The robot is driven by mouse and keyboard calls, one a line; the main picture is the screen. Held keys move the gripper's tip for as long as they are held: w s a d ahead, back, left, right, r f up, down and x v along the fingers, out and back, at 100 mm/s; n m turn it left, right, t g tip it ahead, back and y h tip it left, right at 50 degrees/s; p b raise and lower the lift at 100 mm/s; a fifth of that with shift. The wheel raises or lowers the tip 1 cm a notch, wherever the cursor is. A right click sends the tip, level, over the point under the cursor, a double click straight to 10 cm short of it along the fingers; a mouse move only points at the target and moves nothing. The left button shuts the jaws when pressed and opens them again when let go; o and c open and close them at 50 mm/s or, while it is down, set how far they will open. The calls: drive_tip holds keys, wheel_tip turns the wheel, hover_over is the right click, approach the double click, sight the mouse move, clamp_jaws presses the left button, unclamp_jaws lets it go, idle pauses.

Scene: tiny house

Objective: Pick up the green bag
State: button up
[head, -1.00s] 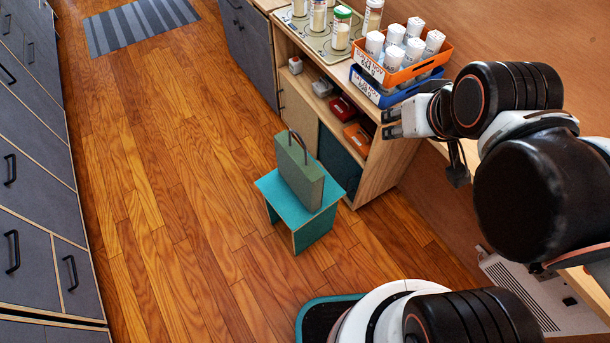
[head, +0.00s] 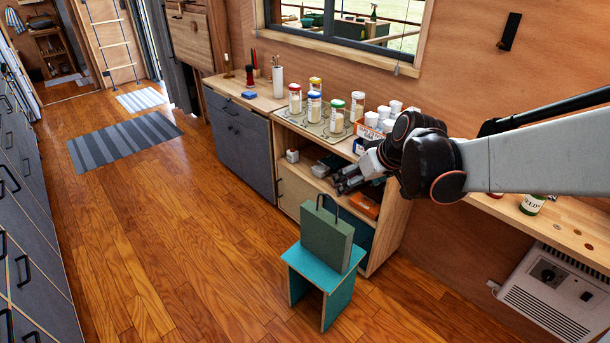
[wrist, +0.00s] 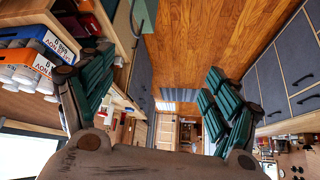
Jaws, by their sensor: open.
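The green bag (head: 327,236) is a boxy upright bag with dark loop handles. It stands on a small teal stool (head: 338,291) on the wood floor in the head view. My gripper (head: 343,182) is above and slightly right of the bag, apart from it, in front of the open shelf. In the wrist view my gripper (wrist: 155,98) has its two green-padded fingers spread wide with nothing between them.
The counter (head: 262,100) with an open shelf runs just behind the bag, holding jars and white-capped bottles. A heater (head: 550,293) is on the wall at the right. The wood floor (head: 170,230) to the left is clear up to the drawers.

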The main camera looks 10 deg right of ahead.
drive_tip(key=w+d+f+n+y+b, duration=0.1)
drive_tip(key=w+d+f+n+b, duration=0.15)
drive_tip(key=w+f, duration=0.95)
drive_tip(key=n+y, duration=0.2)
hover_over(337, 221)
drive_tip(key=s+d, duration=0.4)
drive_tip(key=shift+t, duration=0.3)
drive_tip(key=f, duration=1.8)
drive_tip(key=shift+s+a+f, duration=0.1)
drive_tip(key=shift+a+f, duration=0.1)
drive_tip(key=shift+f, duration=0.15)
drive_tip(key=b+x, duration=0.3)
drive_tip(key=x, duration=0.5)
drive_tip(key=shift+a+f, duration=0.1)
drive_tip(key=shift+f, duration=0.15)
drive_tip(key=b+x, duration=0.3)
drive_tip(key=x, duration=0.2)
drive_tip(key=shift+f, duration=0.25)
drive_tip(key=shift+r, duration=0.1)
drive_tip(key=c, duration=1.7)
